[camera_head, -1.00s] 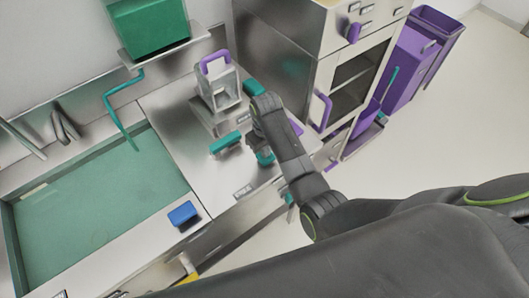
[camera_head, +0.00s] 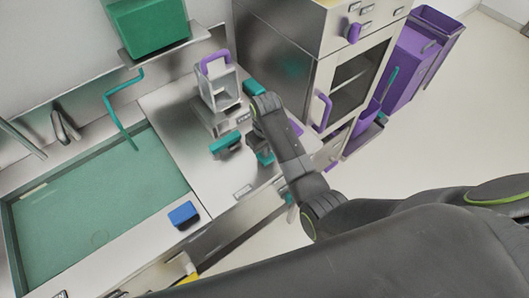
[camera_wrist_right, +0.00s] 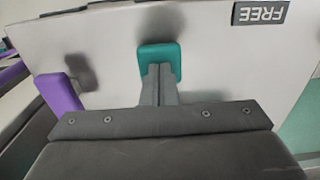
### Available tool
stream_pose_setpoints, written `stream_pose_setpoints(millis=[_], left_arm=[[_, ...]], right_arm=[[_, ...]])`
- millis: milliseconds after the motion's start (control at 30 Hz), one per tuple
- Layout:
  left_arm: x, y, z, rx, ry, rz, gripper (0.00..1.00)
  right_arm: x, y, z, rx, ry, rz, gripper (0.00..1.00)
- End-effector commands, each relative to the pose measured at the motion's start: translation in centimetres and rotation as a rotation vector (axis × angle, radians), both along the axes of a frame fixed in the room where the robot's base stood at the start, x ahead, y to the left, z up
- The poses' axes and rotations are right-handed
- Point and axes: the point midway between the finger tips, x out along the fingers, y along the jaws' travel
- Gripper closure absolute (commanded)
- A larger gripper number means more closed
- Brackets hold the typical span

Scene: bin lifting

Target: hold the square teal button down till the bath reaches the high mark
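The square teal button (camera_wrist_right: 160,62) stands on the steel counter in the right wrist view. It also shows in the head view (camera_head: 265,158), partly hidden by my right arm. My right gripper (camera_wrist_right: 158,82) is shut and empty, its fingertips against or just over the button; I cannot tell how far the button is pressed. The gripper is largely hidden in the head view. The bath (camera_head: 95,205) is a sunken green basin at the left; its level against any high mark is not readable. My left gripper is not in view.
A purple block (camera_wrist_right: 60,92) stands beside the button. A teal bar (camera_head: 225,143) and a purple-handled metal holder (camera_head: 218,85) are on the counter nearby. A blue block (camera_head: 183,213) sits on the front rim. A steel cabinet (camera_head: 285,60) stands behind right.

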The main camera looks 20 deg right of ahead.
Motion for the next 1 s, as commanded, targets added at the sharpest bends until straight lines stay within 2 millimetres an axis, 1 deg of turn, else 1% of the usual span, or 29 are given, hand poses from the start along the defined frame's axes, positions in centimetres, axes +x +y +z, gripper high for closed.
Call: stream_pose_setpoints(millis=[367,467,700,767,1000], left_arm=[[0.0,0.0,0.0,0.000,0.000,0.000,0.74],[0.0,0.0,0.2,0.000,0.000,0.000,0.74],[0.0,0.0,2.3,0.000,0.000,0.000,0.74],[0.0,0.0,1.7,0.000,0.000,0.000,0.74],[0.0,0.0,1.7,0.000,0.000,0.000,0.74]], right_arm=[[-0.1,0.0,-0.1,0.000,0.004,0.000,1.00],[-0.1,0.0,0.1,0.000,0.003,0.000,1.00],[-0.1,0.0,3.0,0.000,0.002,0.000,1.00],[0.0,0.0,3.3,0.000,-0.001,0.000,1.00],[0.0,0.0,6.1,0.000,-0.001,0.000,1.00]])
